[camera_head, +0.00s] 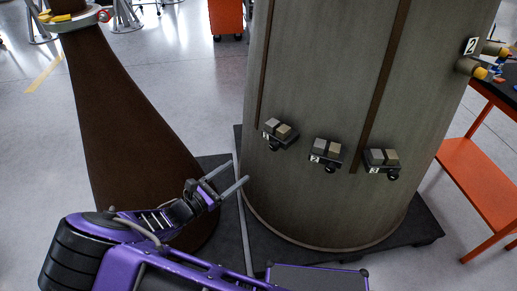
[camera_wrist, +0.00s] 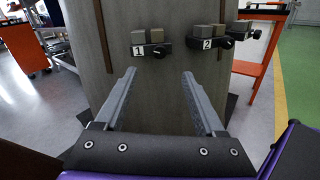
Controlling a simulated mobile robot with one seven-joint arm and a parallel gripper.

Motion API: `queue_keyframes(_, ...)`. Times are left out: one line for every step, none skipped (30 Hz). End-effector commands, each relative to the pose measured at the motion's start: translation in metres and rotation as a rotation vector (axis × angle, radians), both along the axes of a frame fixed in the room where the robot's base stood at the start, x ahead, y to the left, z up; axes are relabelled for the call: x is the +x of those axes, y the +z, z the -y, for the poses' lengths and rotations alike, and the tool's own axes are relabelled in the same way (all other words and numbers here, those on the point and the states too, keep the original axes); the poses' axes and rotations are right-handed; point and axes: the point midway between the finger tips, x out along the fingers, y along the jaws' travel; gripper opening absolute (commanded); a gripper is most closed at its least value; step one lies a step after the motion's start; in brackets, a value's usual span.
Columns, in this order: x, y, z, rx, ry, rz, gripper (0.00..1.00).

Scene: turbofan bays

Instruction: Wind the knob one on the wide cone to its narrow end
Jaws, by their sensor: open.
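The wide cone (camera_head: 330,70) is a large grey-brown body standing upright on a dark base. Knob one (camera_head: 274,145) is a small dark knob under a black bracket marked 1 with two blocks, low on its left side. In the wrist view knob one (camera_wrist: 161,50) shows beside the label 1, above and beyond the fingertips. My gripper (camera_head: 237,173) is open and empty, left of and below knob one, apart from it. In the wrist view my gripper (camera_wrist: 158,74) has its two fingers spread, pointing toward the wide cone, with nothing between them.
Brackets marked 2 (camera_head: 325,151) and 3 (camera_head: 381,160) sit to the right of knob one. Dark vertical strips (camera_head: 386,75) run up the cone. A slim brown cone (camera_head: 120,120) stands left, close to my arm. An orange trolley (camera_head: 480,180) is at right.

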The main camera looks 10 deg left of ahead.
Motion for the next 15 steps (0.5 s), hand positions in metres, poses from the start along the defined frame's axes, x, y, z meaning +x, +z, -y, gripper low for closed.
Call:
queue_keyframes(-0.004,-0.007,0.002,-0.029,0.014,-0.011,0.71)
queue_keyframes(-0.005,-0.01,0.003,-0.039,0.021,-0.016,0.71)
queue_keyframes(-0.006,-0.013,0.004,-0.05,0.026,-0.021,0.71)
queue_keyframes(-0.006,-0.014,0.005,-0.055,0.028,-0.023,0.71)
queue_keyframes(-0.005,-0.015,0.006,-0.058,0.03,-0.025,0.71)
queue_keyframes(-0.002,-0.016,0.008,-0.06,0.031,-0.025,0.71)
queue_keyframes(0.001,-0.016,0.01,-0.061,0.031,-0.025,0.71)
queue_keyframes(0.004,-0.015,0.013,-0.062,0.029,-0.024,0.71)
queue_keyframes(0.009,-0.015,0.017,-0.061,0.028,-0.023,0.71)
queue_keyframes(0.014,-0.015,0.02,-0.06,0.028,-0.024,0.71)
queue_keyframes(0.018,-0.015,0.023,-0.06,0.027,-0.024,0.71)
queue_keyframes(0.025,-0.015,0.028,-0.059,0.027,-0.024,0.71)
queue_keyframes(0.031,-0.015,0.032,-0.06,0.026,-0.023,0.71)
queue_keyframes(0.036,-0.015,0.036,-0.06,0.026,-0.023,0.71)
queue_keyframes(0.043,-0.015,0.041,-0.059,0.027,-0.024,0.71)
